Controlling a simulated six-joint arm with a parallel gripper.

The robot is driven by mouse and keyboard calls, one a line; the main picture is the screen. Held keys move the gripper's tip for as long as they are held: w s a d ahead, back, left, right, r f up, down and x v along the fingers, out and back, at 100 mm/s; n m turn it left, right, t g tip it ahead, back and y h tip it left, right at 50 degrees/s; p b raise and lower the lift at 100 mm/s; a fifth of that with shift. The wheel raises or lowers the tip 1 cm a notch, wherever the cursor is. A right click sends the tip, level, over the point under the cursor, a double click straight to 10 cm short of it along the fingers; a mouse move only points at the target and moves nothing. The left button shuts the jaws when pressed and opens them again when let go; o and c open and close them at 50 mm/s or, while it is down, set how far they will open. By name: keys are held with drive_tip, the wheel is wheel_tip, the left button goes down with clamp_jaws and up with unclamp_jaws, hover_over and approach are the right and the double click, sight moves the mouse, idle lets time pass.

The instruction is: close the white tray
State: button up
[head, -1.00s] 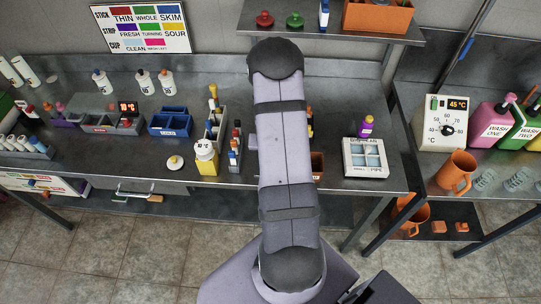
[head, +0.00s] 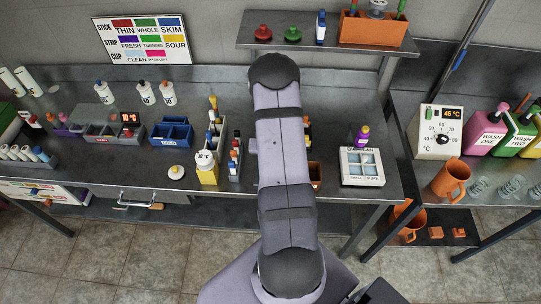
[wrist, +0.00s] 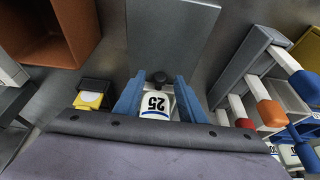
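A white tray (head: 362,168) with bluish compartments sits on the bench right of my arm in the head view. I see into its compartments, with dark lettering along its back and front edges. A purple bottle with an orange cap (head: 362,136) stands just behind it. In the head view my arm hides my gripper. In the wrist view the two blue fingers of my gripper (wrist: 160,88) stand apart, on either side of a white piece marked 25 (wrist: 155,104) with a black knob. I cannot tell whether they press on it. The tray is not recognisable in the wrist view.
An orange-brown bin (wrist: 50,30) and a grey rack (wrist: 245,75) with coloured-capped items flank my gripper. An orange jug (head: 451,178) is right of the tray. Bench left of the tray is partly clear.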

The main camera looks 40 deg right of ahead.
drive_tip(key=p+v, duration=0.1)
drive_tip(key=v, duration=0.6)
drive_tip(key=shift+r, duration=0.15)
